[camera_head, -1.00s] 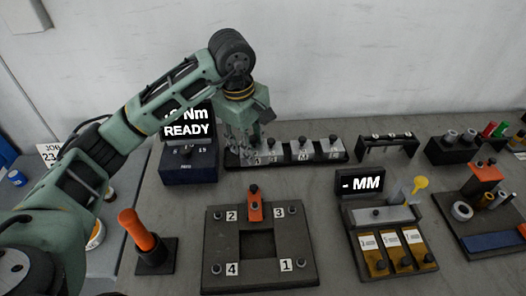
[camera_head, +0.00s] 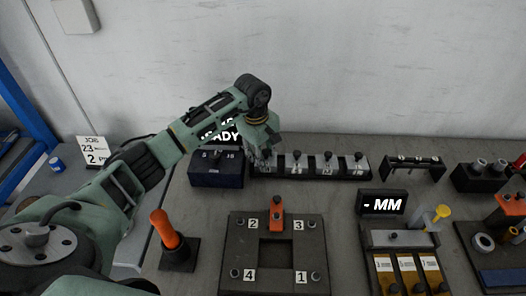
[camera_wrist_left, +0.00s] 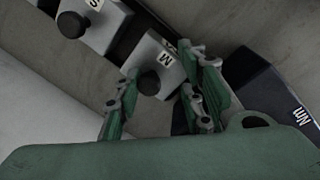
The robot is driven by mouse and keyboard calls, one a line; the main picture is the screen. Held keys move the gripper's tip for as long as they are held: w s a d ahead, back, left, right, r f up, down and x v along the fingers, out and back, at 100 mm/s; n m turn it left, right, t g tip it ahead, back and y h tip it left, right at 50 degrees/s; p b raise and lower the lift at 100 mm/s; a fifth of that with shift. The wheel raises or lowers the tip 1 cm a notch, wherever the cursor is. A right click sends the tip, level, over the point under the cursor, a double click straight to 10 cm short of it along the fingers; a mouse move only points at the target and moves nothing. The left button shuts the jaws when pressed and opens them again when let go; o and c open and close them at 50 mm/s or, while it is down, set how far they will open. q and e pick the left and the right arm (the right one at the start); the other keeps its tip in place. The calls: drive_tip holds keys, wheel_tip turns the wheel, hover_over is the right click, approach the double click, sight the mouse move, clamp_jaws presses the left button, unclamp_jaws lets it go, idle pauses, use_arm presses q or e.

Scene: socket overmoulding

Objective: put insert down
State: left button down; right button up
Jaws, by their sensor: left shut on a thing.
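The insert (camera_wrist_left: 160,56), a light grey block marked M with a round black knob, is between my left gripper's fingers (camera_wrist_left: 160,88) in the left wrist view. The gripper is shut on it. In the head view my left gripper (camera_head: 263,157) is low over the left end of the dark insert rack (camera_head: 312,177), and its fingers largely hide the insert there. The block appears in line with the row; its contact with the rack is hidden. A neighbouring insert marked S (camera_wrist_left: 95,22) stands beside it. My right gripper is not in view.
Several other inserts (camera_head: 328,164) stand along the rack to the right. The blue press box (camera_head: 216,175) is close on the left. In front are a dark plate with numbered corners (camera_head: 245,230) and an orange-handled lever (camera_head: 164,229). Bare table lies between rack and plate.

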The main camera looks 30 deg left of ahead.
use_arm(q)
drive_tip(key=c, duration=1.4)
unclamp_jaws()
drive_tip(key=shift+r, duration=0.2)
wheel_tip(320, 180, up, 12)
drive_tip(key=s+b, duration=0.1)
drive_tip(key=b, duration=0.1)
drive_tip(key=shift+s+a+f+b, duration=0.2)
drive_tip(key=shift+s+a+b, duration=0.1)
drive_tip(key=shift+s+b, duration=0.1)
